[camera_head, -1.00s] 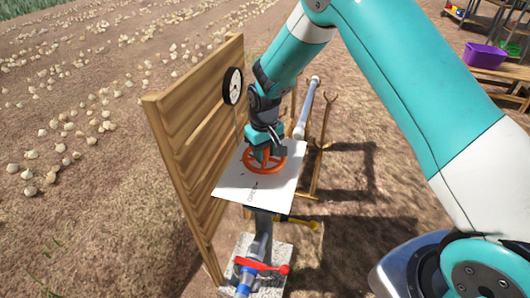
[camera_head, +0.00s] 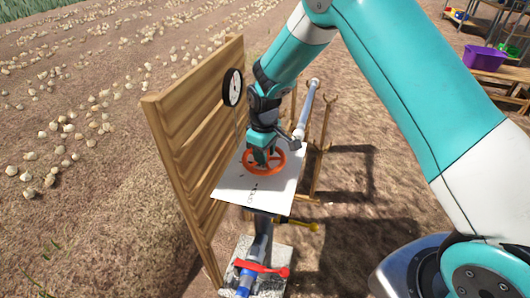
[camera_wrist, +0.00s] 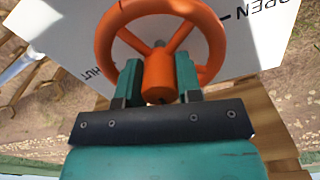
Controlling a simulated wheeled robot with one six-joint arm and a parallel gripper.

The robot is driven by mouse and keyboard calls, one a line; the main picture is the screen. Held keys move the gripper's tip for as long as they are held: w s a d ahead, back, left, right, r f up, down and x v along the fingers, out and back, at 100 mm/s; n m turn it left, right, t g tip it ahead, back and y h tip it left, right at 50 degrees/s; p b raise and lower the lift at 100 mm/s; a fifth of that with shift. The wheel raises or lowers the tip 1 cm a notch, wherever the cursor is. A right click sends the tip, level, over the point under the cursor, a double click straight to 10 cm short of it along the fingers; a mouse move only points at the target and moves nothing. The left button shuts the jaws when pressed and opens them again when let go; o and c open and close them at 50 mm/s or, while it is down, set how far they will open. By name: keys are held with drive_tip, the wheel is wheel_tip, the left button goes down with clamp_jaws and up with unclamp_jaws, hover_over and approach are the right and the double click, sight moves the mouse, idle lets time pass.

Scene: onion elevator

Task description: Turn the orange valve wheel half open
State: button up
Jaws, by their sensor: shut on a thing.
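The orange valve wheel (camera_head: 279,163) lies over a white plate (camera_head: 235,189) beside the wooden panel. In the wrist view the wheel (camera_wrist: 213,40) fills the upper middle, and the plate (camera_wrist: 55,32) shows "OPEN" at upper right and part of "SHUT" at lower left. My gripper (camera_head: 262,158) reaches down onto the wheel from above. In the wrist view its two teal fingers (camera_wrist: 158,82) stand on either side of the wheel's orange hub and are shut on it. The wheel's near rim is partly hidden behind the fingers.
A wooden slatted panel (camera_head: 196,140) with a round gauge (camera_head: 232,87) stands left of the wheel. Below are a pipe with a red lever (camera_head: 262,268) and a yellow handle (camera_head: 300,225). A grey rod (camera_head: 306,110) rests on a wooden stand at right.

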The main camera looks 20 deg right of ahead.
drive_tip(key=o, duration=0.9)
drive_tip(key=shift+o, duration=0.2)
drive_tip(key=shift+r, duration=0.1)
wheel_tip(320, 180, up, 17)
drive_tip(key=b, duration=0.2)
drive_tip(key=shift+r, duration=0.15)
drive_tip(key=s+a+r+y, duration=0.2)
drive_tip(key=s, duration=1.3)
drive_tip(key=s+a+r+y, duration=0.2)
drive_tip(key=s, duration=1.3)
drive_tip(key=shift+s+a+r+m, duration=0.35)
drive_tip(key=shift+s+m, duration=0.05)
